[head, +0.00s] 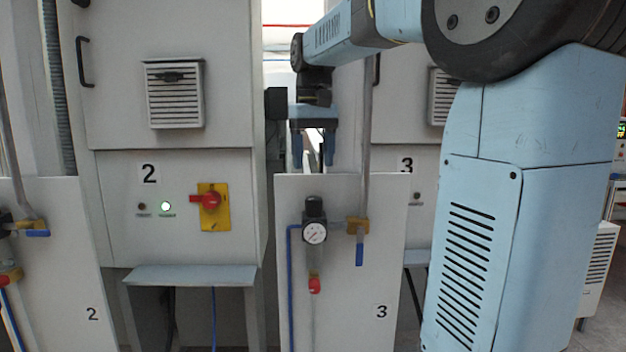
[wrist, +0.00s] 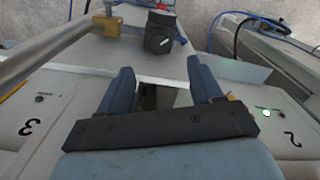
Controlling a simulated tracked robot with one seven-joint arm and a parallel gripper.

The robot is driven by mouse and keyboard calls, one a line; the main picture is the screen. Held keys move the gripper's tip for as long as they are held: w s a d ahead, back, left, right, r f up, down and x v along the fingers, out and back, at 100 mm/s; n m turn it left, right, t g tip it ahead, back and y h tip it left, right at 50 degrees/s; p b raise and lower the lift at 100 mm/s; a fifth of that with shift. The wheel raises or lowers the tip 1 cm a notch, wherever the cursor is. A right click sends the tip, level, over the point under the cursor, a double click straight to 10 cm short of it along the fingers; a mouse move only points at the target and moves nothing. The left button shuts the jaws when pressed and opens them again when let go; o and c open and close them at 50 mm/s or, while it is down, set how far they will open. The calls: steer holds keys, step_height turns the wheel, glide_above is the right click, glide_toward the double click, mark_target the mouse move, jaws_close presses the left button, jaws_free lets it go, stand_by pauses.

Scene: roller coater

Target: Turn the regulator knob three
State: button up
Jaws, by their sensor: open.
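The regulator with its black knob (head: 314,204) is on the white panel marked 3 (head: 381,311), above a round gauge (head: 314,233). In the wrist view the dark knob (wrist: 160,38) shows from above, beyond the fingertips. My gripper (head: 313,160) points down, above and behind the top edge of the panel. Its two blue fingers are apart, with nothing between them. In the wrist view my gripper (wrist: 158,70) is clear of the knob and does not touch it.
A yellow valve with a blue handle (head: 359,240) and a vertical pipe (head: 367,110) stand right of the regulator. A red fitting (head: 314,286) is below it. Cabinet 2 with a red switch (head: 210,200) is at left. Panel 2 (head: 60,285) stands at far left.

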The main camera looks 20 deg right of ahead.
steer(key=shift+r, duration=2.15)
steer(key=s+a+f+t, duration=0.1)
steer(key=s+f+t, duration=0.4)
steer(key=s+f, duration=1.5)
steer(key=shift+s+a+m+t, duration=0.3)
steer(key=shift+a, duration=0.1)
